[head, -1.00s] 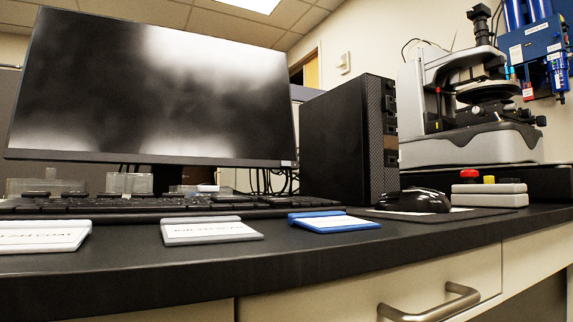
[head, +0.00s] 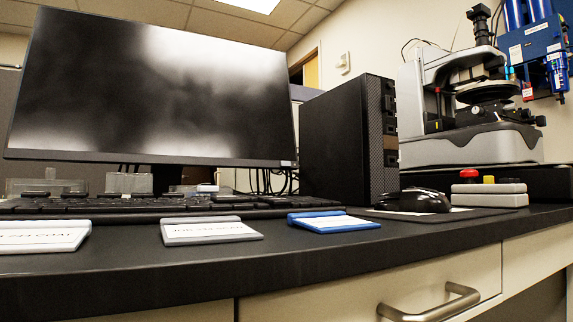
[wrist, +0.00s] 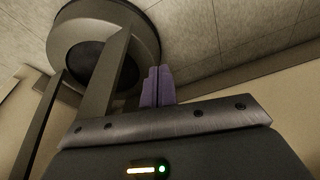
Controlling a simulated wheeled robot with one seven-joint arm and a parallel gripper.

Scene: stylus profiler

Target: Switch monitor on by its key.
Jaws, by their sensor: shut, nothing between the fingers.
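The monitor (head: 150,95) stands at the left of the bench in the head view. Its screen is dark, with pale blurred reflections. A small light label or mark (head: 287,163) sits at its lower right corner; I cannot tell whether this is the key. My gripper (wrist: 158,72) shows only in the wrist view, with its two purple fingers together and nothing between them. It points up toward the ceiling, apart from the monitor, which that view does not show.
A keyboard (head: 140,207) lies before the monitor, with several label plates in front. A black computer tower (head: 345,140), a mouse (head: 413,200) and a control box with a red button (head: 488,194) stand to the right. The profiler (head: 480,110) is behind. A drawer handle (head: 430,305) juts out below.

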